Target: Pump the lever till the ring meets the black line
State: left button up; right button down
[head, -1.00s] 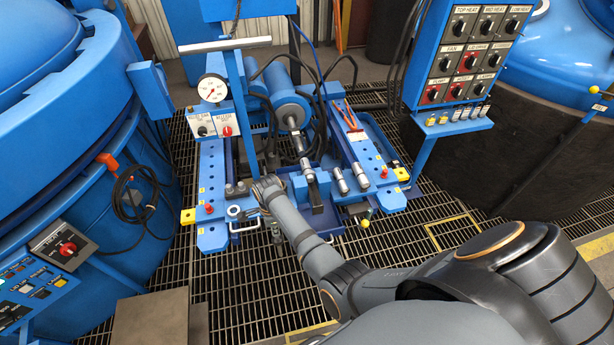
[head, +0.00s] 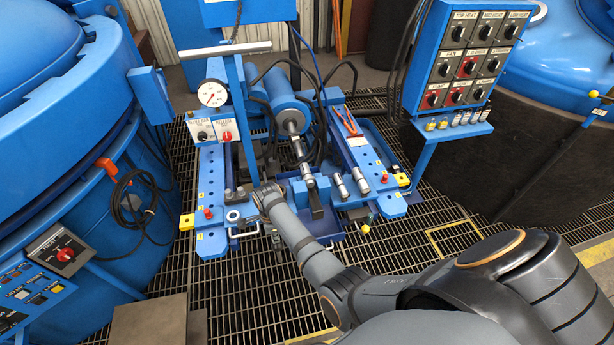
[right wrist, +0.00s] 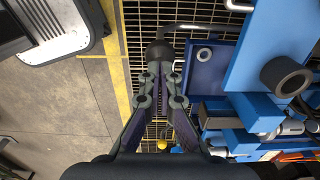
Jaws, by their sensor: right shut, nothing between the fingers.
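My right gripper (head: 275,232) reaches down at the near side of the blue hydraulic frame, left of its middle; my own wrist partly hides its fingers. In the right wrist view the gripper (right wrist: 160,88) is shut with nothing held. A dark rounded end (right wrist: 158,50) lies just beyond its fingertips; I cannot tell whether they touch it or whether it is the lever's grip. A blue cylinder (head: 286,105) with a steel rod (head: 299,150) and a collar (head: 308,180) lies along the frame. I cannot make out the black line. My left gripper is out of view.
A pressure gauge (head: 212,93) and a release knob panel (head: 213,131) stand at the frame's left. A yellow-knobbed stick (head: 364,229) is at its near right. Blue furnaces flank it, the left one close (head: 60,130). Grated floor (head: 260,285) is clear in front.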

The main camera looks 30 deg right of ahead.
jog(key=shift+f, duration=0.1)
dwell(0.4)
jog(key=shift+f+b, duration=0.6)
jog(key=shift+f, duration=0.45)
jog(key=f+b, duration=0.1)
jog(key=f, duration=0.2)
jog(key=s+f+b, duration=0.1)
jog(key=f+b, duration=0.1)
jog(key=f, duration=0.2)
jog(key=s+f+b, duration=0.1)
jog(key=f+b, duration=0.1)
jog(key=f, duration=0.1)
jog(key=shift+s+a+f, duration=0.2)
jog(key=shift+s+a, duration=0.05)
jog(key=shift+a, duration=0.1)
jog(key=r+p, duration=0.3)
jog(key=w+r+p, duration=0.1)
jog(key=r+p, duration=0.2)
jog(key=r, duration=0.1)
jog(key=w+r+p, duration=0.1)
jog(key=r+p, duration=0.2)
jog(key=r, duration=0.1)
jog(key=shift+w+d+r, duration=0.1)
jog(key=shift+w+d, duration=0.1)
jog(key=shift+d, duration=0.15)
jog(key=shift+f, duration=0.35)
